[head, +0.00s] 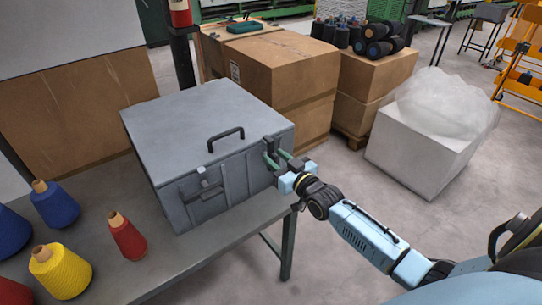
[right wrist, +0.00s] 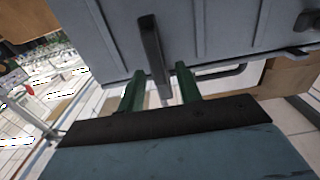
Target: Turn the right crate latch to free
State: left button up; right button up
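The grey crate (head: 160,150) stands closed on the table, with a black handle (head: 225,136) on its lid. The right latch (right wrist: 152,48) is a dark lever on the crate's front, seen large in the right wrist view. In the head view it is mostly hidden by my right gripper (head: 278,160). The green fingers of my right gripper (right wrist: 160,84) are apart, one on each side of the lever's end, with gaps visible. Contact cannot be told. The left latch (head: 205,188) is on the same front face. My left gripper is not in view.
The grey table (head: 165,262) holds blue, yellow and red yarn cones (head: 126,236) left of the crate. Cardboard boxes (head: 285,70) stand behind it. A white block with clear wrap (head: 420,150) stands on the floor at right.

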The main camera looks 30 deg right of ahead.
aim_at(277, 159)
jog(key=shift+w+a, duration=0.1)
jog(key=shift+w, duration=1.4)
grip_shut()
